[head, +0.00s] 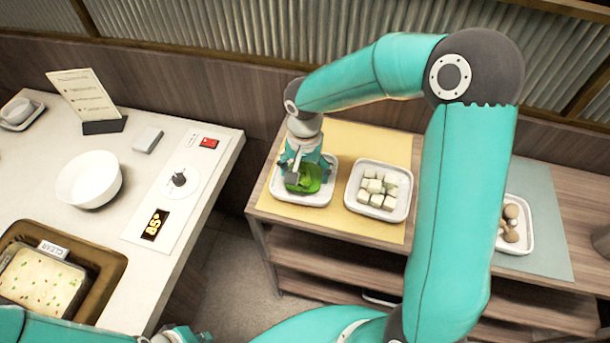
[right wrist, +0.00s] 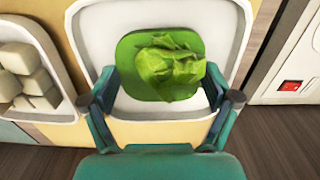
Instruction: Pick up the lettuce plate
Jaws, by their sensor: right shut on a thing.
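The lettuce plate (right wrist: 128,55) is a green rounded-square plate with leafy lettuce (right wrist: 172,68) on it. It sits within a white tray (right wrist: 92,30) and also shows in the head view (head: 321,176). My right gripper (head: 300,182) reaches down over it from above. In the right wrist view my right gripper (right wrist: 163,98) has a finger on each side of the plate and is shut on it. In the head view the gripper hides part of the plate and lettuce. My left gripper (head: 180,336) is at the bottom edge, mostly cut off, so its jaws are unclear.
A white tray (head: 352,197) of pale cubes stands close to the right of the lettuce. Another tray (head: 526,240) holds brown round items. At left, a white counter (head: 140,185) carries a bowl (head: 91,178), a control panel and a baking dish (head: 40,283). A wall stands behind.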

